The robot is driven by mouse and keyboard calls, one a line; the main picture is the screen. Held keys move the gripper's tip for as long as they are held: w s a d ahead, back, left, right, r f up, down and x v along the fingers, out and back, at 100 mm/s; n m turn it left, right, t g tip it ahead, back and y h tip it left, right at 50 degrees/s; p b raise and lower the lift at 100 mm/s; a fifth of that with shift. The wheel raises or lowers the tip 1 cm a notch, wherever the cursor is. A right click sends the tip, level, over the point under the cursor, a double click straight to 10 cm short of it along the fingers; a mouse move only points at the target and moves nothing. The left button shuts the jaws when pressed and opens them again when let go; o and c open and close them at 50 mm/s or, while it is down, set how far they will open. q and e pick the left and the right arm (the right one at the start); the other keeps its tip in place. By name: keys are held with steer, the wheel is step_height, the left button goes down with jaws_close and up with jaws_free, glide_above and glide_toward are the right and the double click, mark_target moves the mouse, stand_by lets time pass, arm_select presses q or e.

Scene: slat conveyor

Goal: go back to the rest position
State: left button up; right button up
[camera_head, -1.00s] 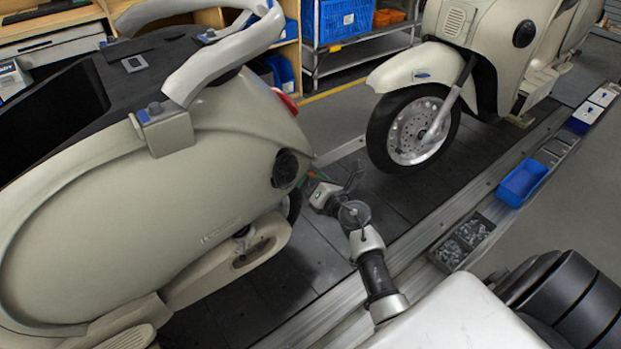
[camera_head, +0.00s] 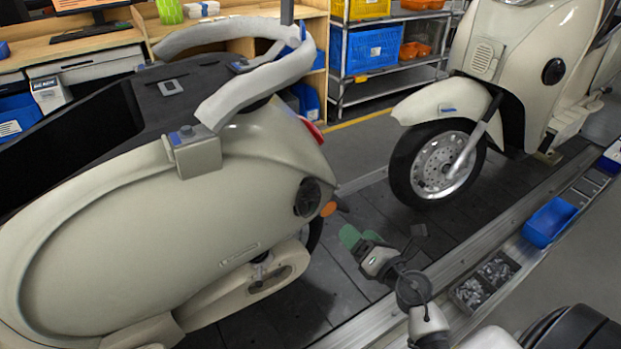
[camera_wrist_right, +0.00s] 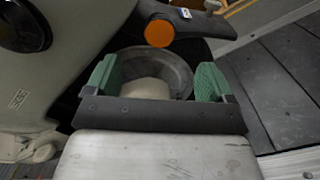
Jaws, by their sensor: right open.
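My right gripper (camera_head: 382,236) is in the lower middle of the head view, above the dark slats between the two scooters. Its green-padded fingers (camera_wrist_right: 155,80) stand wide apart in the right wrist view, with nothing between them. Behind the fingers, the wrist view shows the rear wheel of the near scooter and its orange lamp (camera_wrist_right: 159,33). The gripper appears apart from the scooter. My left gripper is not in view.
A cream scooter (camera_head: 150,240) fills the left, and another (camera_head: 520,60) stands at upper right with its front wheel (camera_head: 437,163) on the slat conveyor (camera_head: 335,270). A blue bin (camera_head: 549,222) and a parts tray (camera_head: 485,283) line the right edge. Shelves stand behind.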

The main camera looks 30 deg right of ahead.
steer(key=s+d+r+m+g+h, duration=0.1)
steer(key=s+m+g+h, duration=0.3)
steer(key=m, duration=0.6)
steer(key=s+d+r+m+t+h, duration=0.1)
steer(key=s+r+m+h, duration=0.1)
steer(key=m+h, duration=0.6)
steer(key=s+a+f+m+g+y, duration=0.4)
steer(key=s+a+g+y, duration=0.1)
steer(key=s+a+g, duration=0.15)
steer(key=s+a+f+m+g+y, duration=0.5)
steer(key=s+a+y, duration=0.1)
steer(key=s+a, duration=0.2)
step_height(320, 180, down, 24)
steer(key=s+g+p, duration=0.1)
steer(key=p, duration=0.2)
arm_select(q)
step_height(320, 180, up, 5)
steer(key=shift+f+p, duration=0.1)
steer(key=shift+p, duration=0.85)
arm_select(e)
steer(key=s+d+f+g, duration=0.1)
steer(key=s+d+f, duration=0.1)
steer(key=s+f, duration=1)
steer(key=s, duration=0.4)
steer(key=shift+d+f+n+h, duration=0.25)
steer(key=shift+f+n+h, duration=0.05)
steer(key=shift+f+n, duration=0.1)
